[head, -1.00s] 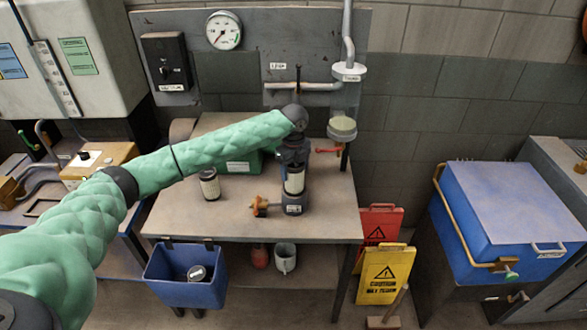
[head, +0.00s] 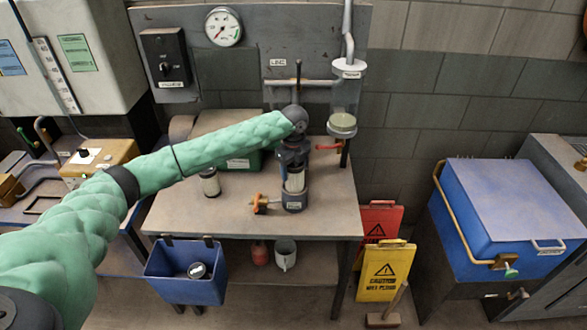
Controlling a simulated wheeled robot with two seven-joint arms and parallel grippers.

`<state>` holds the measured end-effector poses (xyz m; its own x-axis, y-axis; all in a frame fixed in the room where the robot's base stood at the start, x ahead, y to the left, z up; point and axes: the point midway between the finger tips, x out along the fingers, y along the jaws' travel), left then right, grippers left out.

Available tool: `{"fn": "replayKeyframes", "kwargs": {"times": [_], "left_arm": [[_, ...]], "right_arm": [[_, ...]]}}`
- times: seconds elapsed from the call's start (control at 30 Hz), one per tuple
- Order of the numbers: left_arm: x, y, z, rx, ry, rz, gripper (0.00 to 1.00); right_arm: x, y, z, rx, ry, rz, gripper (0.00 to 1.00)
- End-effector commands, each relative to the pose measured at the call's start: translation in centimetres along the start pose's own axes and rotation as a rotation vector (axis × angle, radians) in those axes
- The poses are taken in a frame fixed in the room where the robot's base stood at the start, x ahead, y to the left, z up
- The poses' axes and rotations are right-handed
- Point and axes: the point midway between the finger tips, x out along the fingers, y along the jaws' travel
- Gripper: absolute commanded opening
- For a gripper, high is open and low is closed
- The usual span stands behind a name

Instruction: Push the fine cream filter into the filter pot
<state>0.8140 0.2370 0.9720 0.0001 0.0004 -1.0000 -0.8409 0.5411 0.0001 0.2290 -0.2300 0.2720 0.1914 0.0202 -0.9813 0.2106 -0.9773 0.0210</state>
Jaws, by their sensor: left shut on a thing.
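The cream filter (head: 295,180) is a pale upright cylinder on the bench. My left gripper (head: 294,160) points down over it from above and is shut on its upper end. The filter pot (head: 294,202) is a dark grey cup with a white label, directly below. The filter's lower end is hidden by the pot's rim and seems to be inside its mouth, with much of the cream body showing above. The exact depth cannot be seen. My right gripper is out of view.
Another pale filter with a dark top (head: 210,183) stands on the bench (head: 245,222) to the left. An orange-brown valve (head: 260,203) is beside the pot. A vertical pipe with a glass bowl (head: 342,125) and red lever stands at right. A blue bin (head: 187,275) hangs in front.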

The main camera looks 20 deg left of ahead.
Motion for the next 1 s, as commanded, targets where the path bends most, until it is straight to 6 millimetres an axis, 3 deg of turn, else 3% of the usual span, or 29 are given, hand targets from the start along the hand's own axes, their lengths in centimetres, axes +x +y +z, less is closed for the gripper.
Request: {"fn": "replayKeyframes", "kwargs": {"times": [1.0], "left_arm": [[1.5,0.0,0.0,0.000,0.000,0.000,0.33]], "right_arm": [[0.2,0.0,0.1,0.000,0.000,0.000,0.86]]}}
